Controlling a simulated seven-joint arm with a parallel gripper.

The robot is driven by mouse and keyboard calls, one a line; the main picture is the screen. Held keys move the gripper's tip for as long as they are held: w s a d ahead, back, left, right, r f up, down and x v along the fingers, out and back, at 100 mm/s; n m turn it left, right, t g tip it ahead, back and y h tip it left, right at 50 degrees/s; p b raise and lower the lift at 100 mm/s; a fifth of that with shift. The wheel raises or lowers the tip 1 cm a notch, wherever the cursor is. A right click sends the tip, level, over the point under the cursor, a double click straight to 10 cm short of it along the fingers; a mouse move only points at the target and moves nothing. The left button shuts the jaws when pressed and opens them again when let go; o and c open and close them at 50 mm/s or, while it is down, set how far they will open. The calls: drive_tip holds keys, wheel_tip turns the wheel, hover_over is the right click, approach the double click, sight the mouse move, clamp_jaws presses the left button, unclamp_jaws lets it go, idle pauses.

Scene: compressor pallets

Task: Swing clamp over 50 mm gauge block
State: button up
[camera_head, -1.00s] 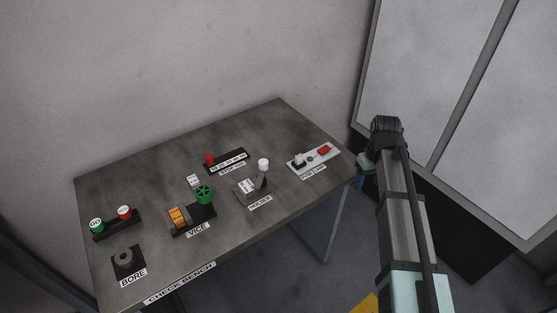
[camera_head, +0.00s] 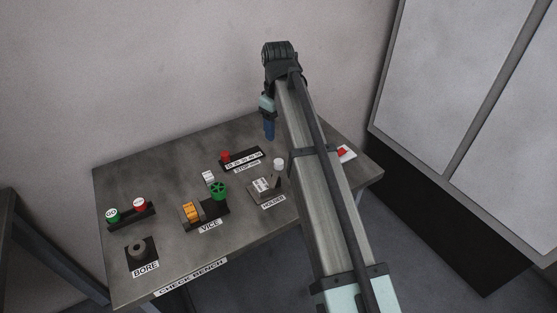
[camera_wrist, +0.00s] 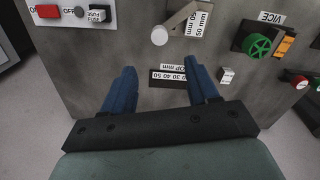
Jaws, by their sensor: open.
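The holder (camera_head: 267,191) stands on the check bench, with white labels on its block. In the wrist view, one label plate (camera_wrist: 197,25) reads 50 mm. The clamp's white knob (camera_head: 279,164) stands at the holder's back right; the wrist view shows this knob (camera_wrist: 160,36) on a grey lever (camera_wrist: 178,20) running toward the labelled block. Whether the lever lies over the gauge block, I cannot tell. My gripper (camera_wrist: 162,88) is open and empty, its blue fingers apart above the bench. In the head view my gripper (camera_head: 269,129) is behind the holder.
A stop bar (camera_wrist: 175,76) with numbers lies below and between my fingers. A small white block (camera_wrist: 226,76) stands beside it. The vice with its green wheel (camera_wrist: 257,46) is to the right. A switch panel (camera_wrist: 72,12) is at the far left. My arm hides part of the bench's right side.

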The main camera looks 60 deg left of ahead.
sight(282, 163)
wheel_tip(282, 163, down, 13)
drive_tip(key=shift+f, duration=0.15)
idle(0.4)
drive_tip(key=shift+c, duration=0.3)
drive_tip(key=c, duration=1)
drive_tip(key=shift+d, duration=0.1)
drive_tip(key=m, duration=0.3)
drive_tip(key=d+m, duration=0.1)
drive_tip(key=shift+w+m, duration=0.3)
drive_tip(key=shift+w, duration=0.05)
drive_tip(key=shift+w+d+m, duration=0.1)
drive_tip(key=shift+d+m, duration=0.1)
drive_tip(key=shift+m, duration=0.75)
drive_tip(key=shift+w+d+m, duration=0.1)
drive_tip(key=shift+d+m, duration=0.1)
drive_tip(key=shift+m, duration=0.75)
drive_tip(key=o, duration=1.1)
drive_tip(key=shift+s+d, duration=0.1)
drive_tip(key=shift+c, duration=0.2)
